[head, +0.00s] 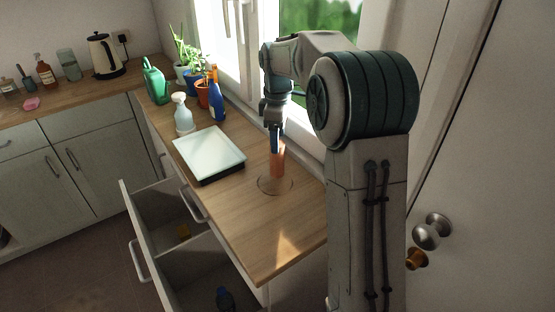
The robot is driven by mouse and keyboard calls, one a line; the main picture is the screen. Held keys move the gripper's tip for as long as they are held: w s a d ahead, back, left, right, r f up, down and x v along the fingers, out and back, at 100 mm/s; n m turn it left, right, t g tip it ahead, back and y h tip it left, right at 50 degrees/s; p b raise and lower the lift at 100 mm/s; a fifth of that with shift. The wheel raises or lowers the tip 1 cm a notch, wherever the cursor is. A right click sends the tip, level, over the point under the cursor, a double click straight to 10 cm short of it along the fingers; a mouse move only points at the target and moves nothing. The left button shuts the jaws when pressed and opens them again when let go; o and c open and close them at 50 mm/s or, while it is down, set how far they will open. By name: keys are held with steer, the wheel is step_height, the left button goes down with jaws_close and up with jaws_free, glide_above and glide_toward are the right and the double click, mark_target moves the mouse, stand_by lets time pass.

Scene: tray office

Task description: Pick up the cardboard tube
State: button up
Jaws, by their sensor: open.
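The cardboard tube (277,164) is a brown-orange cylinder standing upright on the wooden counter, at the back of a thin round outline. My gripper (275,150) points straight down at the tube's upper end. Its jaws are open, and a dark finger overlaps the top of the tube in the picture. The far finger is hidden, so I cannot tell whether the fingers touch the tube.
A white-topped tray (209,152) lies left of the tube. Behind it stand a spray bottle (183,116), a blue bottle (216,103), a green watering can (155,82) and potted plants. Two drawers hang open below. The counter's front right (262,250) is clear.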

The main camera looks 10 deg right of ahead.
mark_target(278, 155)
steer(key=f, duration=0.6)
steer(key=shift+s+f, duration=0.2)
steer(key=shift+f, duration=0.1)
steer(key=c, duration=1)
